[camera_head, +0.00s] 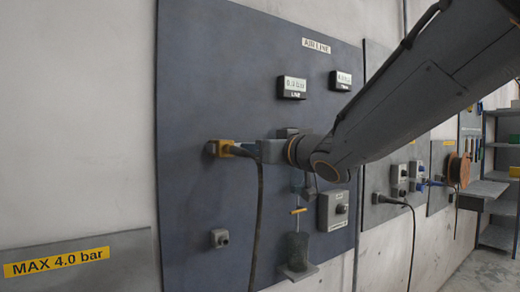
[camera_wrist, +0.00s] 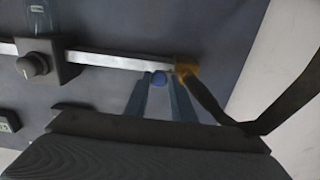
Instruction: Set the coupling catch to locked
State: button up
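The yellow coupling (camera_head: 222,147) sits at the left end of the air pipe on the dark panel. It also shows in the wrist view (camera_wrist: 187,70), with a black hose hanging from it. In the head view my gripper (camera_head: 240,151) is right beside the coupling.
The grey pipe (camera_wrist: 120,59) runs left to a regulator with a round knob (camera_wrist: 33,65). Two gauges (camera_head: 292,88) (camera_head: 341,81) hang above. A switch box (camera_head: 333,210) sits lower right. The hose (camera_head: 257,220) hangs below the coupling.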

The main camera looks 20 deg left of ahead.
jog(key=o, duration=0.4)
jog(key=shift+s+a, duration=0.2)
jog(key=shift+a, duration=0.05)
jog(key=shift+c, duration=0.2)
jog(key=shift+d, duration=0.1)
jog(key=shift+w+d, duration=0.1)
jog(key=shift+d, duration=0.1)
jog(key=v, duration=0.7)
jog(key=shift+s+d+b, duration=0.15)
jog(key=shift+s+b, duration=0.15)
jog(key=shift+b, duration=0.15)
